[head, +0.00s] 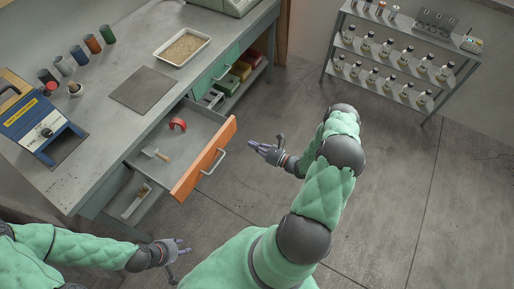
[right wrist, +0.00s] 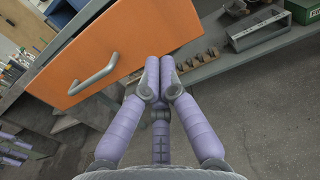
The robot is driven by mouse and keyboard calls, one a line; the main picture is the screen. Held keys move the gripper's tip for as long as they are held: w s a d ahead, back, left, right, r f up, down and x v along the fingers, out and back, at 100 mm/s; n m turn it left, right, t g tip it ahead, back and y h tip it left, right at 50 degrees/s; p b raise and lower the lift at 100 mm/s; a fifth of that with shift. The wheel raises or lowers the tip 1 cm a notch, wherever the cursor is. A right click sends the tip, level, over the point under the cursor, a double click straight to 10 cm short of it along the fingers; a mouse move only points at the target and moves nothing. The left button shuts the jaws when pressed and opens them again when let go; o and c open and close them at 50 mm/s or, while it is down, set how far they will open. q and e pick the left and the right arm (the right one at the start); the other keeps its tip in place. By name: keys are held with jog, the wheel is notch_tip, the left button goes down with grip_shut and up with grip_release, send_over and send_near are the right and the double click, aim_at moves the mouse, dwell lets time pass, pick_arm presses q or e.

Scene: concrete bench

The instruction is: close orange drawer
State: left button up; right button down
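The orange drawer (head: 204,160) stands pulled out from the bench, with a grey handle (head: 214,162) on its orange front. Inside it lie a red tape roll (head: 178,125) and a light-handled tool (head: 156,154). The right wrist view shows the orange front (right wrist: 135,38) and handle (right wrist: 95,76) to the left of the fingers. My left gripper (head: 178,256) is open and empty, below the drawer in the head view.
The bench top (head: 110,125) holds a tray (head: 182,47), a blue device (head: 38,120) and several cups. A shelf rack with bottles (head: 395,68) stands at the back right. Open floor (head: 400,185) lies right of the drawer.

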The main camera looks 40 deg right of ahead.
aim_at(230, 133)
pick_arm(q)
notch_tip(230, 133, down, 2)
jog(key=shift+f+b, duration=0.1)
jog(key=shift+b, duration=0.85)
pick_arm(e)
jog(key=x, duration=0.9)
jog(key=shift+w, duration=0.15)
jog(key=shift+w+a, duration=0.1)
